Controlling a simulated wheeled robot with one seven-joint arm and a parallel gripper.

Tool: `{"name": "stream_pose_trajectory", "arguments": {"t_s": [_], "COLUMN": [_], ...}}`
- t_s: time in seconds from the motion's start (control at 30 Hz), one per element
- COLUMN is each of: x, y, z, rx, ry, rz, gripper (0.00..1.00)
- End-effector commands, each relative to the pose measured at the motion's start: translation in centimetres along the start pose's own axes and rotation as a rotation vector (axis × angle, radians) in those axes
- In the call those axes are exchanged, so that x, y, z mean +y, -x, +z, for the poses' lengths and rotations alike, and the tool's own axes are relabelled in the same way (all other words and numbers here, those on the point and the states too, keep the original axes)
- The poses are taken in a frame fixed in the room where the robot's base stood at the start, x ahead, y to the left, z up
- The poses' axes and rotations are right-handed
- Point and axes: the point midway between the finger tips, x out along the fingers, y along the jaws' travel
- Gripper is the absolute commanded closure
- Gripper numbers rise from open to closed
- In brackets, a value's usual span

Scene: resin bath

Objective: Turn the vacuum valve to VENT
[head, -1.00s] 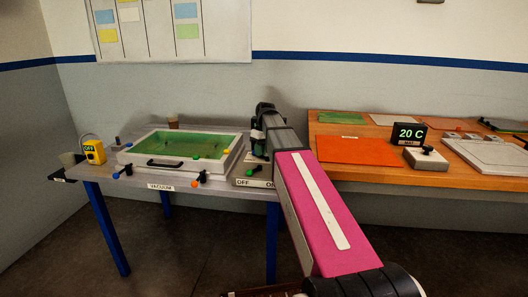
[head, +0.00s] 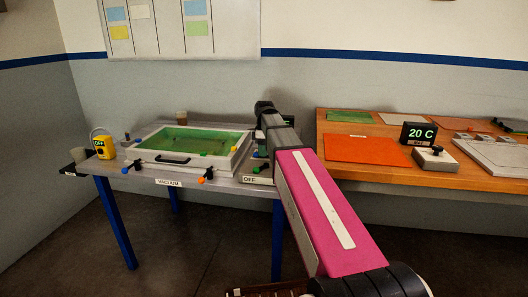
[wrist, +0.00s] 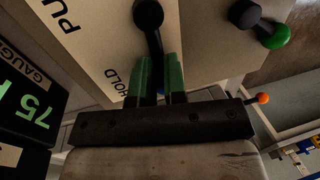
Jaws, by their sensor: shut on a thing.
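In the wrist view the vacuum valve (wrist: 149,14) shows a round black hub and a black lever running down between my green fingers. My gripper (wrist: 159,60) is shut on this lever. A bit of blue shows low between the fingers. The lever points beside the HOLD label (wrist: 118,84), with a partly cut-off "PU" label (wrist: 61,12) further up. No VENT label is visible. In the head view my arm's end is at the right end of the grey vacuum table (head: 225,187), and the fingertips and most of the valve are hidden.
A gauge (wrist: 28,105) reading 75 stands left in the wrist view. A green-tipped black lever (wrist: 262,22) is at upper right. In the head view the green-floored bath (head: 185,140) is left of my arm, and a wooden bench (head: 350,171) is right.

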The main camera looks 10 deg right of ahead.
Motion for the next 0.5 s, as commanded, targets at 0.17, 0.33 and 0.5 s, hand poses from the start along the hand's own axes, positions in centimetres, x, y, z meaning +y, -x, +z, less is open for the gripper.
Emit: {"name": "stream_pose_trajectory", "arguments": {"t_s": [0.17,0.33,0.5], "x": [0.2,0.18,0.15], "y": [0.17,0.15,0.14], "z": [-0.75,-0.75,-0.75], "rx": [0.015,0.014,0.014], "ry": [0.023,0.024,0.024], "rz": [0.006,0.006,0.006], "gripper": [1.0,1.0,0.78]}}
